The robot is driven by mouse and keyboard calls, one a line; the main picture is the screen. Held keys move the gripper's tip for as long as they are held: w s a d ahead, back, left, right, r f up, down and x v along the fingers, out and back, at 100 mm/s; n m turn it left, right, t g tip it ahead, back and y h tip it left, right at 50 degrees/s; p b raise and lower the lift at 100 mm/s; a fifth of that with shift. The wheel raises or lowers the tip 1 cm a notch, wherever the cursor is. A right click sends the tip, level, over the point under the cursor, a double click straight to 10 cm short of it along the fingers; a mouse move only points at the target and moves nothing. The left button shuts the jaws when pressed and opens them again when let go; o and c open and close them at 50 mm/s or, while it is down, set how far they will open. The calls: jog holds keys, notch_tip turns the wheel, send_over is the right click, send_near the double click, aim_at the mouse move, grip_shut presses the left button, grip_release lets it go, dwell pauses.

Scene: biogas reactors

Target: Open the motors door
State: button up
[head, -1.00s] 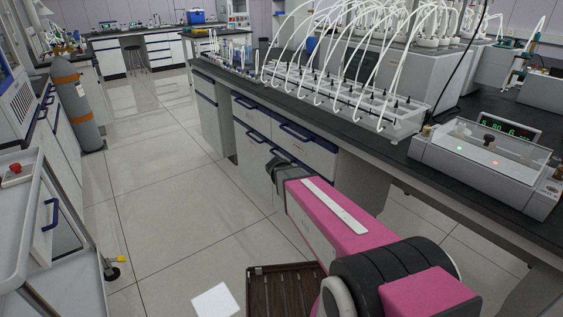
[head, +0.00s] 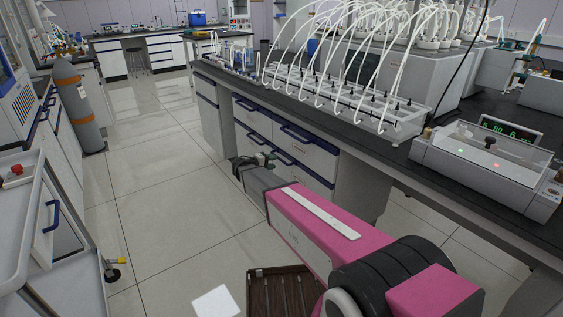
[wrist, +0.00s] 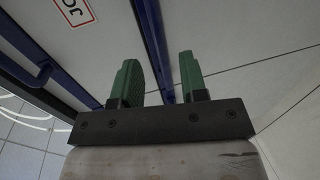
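My gripper (head: 262,160) is low in front of the white drawers and doors under the long bench in the head view. In the wrist view my gripper (wrist: 160,80) has its two green fingers apart, with nothing held. A long blue bar (wrist: 152,40) runs down a white front and ends visually in the gap between the fingers. I cannot tell if they straddle it. A white label with a red border (wrist: 76,10) is on the front to the left, its lettering cut off and turned, so I cannot confirm it names the motors door.
Another blue handle (wrist: 28,72) shows at the left of the wrist view. The bench (head: 330,115) carries tubing racks and a clear-lidded device (head: 485,155). A white cart (head: 35,215) stands at the left. The floor aisle (head: 150,200) between is clear.

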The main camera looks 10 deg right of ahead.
aim_at(282, 160)
jog(key=shift+x, duration=3)
grip_shut()
